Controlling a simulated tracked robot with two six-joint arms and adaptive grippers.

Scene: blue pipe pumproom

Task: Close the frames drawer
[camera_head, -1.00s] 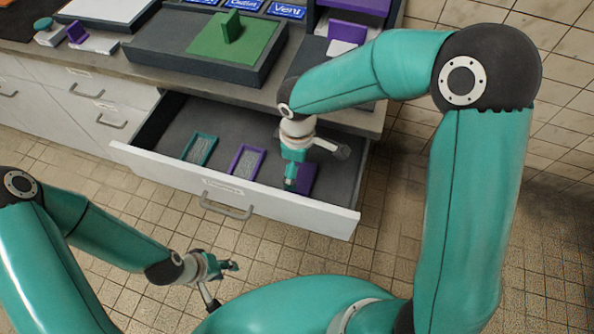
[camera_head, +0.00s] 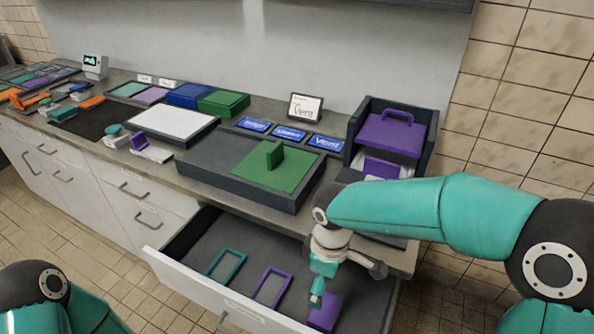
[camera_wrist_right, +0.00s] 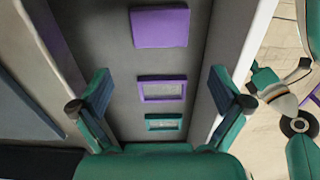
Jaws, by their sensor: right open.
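The frames drawer (camera_head: 205,294) is pulled out under the counter, its white front and handle facing me. Inside lie a teal frame (camera_head: 213,260), a purple frame (camera_head: 262,284) and a flat purple block (camera_head: 326,311). In the right wrist view the purple block (camera_wrist_right: 160,27), purple frame (camera_wrist_right: 162,79) and teal frame (camera_wrist_right: 164,117) lie in a row. My right gripper (camera_head: 317,291) is over the drawer's right part, pointing down. Its fingers (camera_wrist_right: 160,90) are apart with nothing between them. My left gripper (camera_wrist_right: 264,80) shows small in the right wrist view, outside the drawer; its jaws are unclear.
A grey tray (camera_head: 205,160) with a green handled plate (camera_head: 272,165) stands on the counter (camera_head: 160,178) above the drawer. A dark holder (camera_head: 425,150) with purple handled pieces stands at the right. Tiled floor is free before the cabinets.

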